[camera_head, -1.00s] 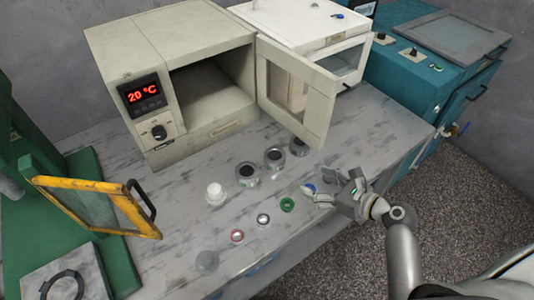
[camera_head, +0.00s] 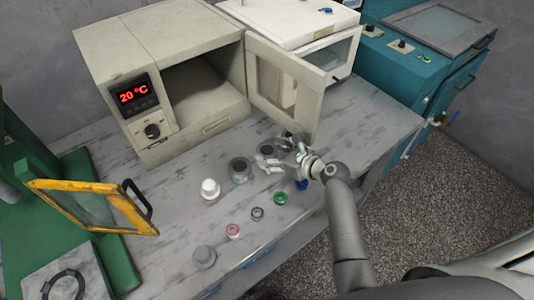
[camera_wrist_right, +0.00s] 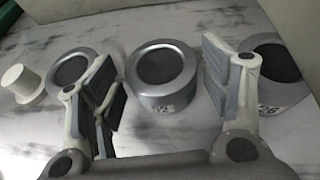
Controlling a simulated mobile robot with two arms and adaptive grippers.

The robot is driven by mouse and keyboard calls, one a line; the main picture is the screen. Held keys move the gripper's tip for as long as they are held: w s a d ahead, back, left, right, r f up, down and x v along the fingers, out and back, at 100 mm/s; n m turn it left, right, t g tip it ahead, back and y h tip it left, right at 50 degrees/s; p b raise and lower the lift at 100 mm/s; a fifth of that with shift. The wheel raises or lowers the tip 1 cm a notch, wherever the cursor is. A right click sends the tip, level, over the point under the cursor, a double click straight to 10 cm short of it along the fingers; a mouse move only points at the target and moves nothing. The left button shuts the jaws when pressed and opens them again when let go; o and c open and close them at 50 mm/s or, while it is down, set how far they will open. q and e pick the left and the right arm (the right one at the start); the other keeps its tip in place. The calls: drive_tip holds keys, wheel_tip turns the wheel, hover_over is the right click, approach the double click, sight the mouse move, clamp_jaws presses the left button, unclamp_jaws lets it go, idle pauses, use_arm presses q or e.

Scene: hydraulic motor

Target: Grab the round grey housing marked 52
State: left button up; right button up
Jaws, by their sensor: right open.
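Three round grey housings with dark round openings stand in a row on the bench. The middle housing (camera_head: 265,151) carries a label that looks like 52 in the right wrist view (camera_wrist_right: 163,76). My right gripper (camera_head: 272,150) is open, with its fingers on either side of this housing in the wrist view (camera_wrist_right: 160,82); whether they touch it is unclear. The left housing (camera_head: 239,170) also shows in the wrist view (camera_wrist_right: 72,66), its label hidden. The right housing (camera_wrist_right: 278,82) has a label only partly readable. My left gripper is not in view.
A white cap (camera_head: 210,188) stands left of the housings. A red ring (camera_head: 233,231), a dark ring (camera_head: 257,213), a green ring (camera_head: 281,198) and a grey cap (camera_head: 204,257) lie nearer the front edge. The oven's open door (camera_head: 283,95) stands close behind the gripper.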

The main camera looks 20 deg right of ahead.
drive_tip(key=shift+x, duration=1)
drive_tip(key=c, duration=0.9)
drive_tip(key=shift+c, duration=0.7)
drive_tip(key=shift+r, duration=0.2)
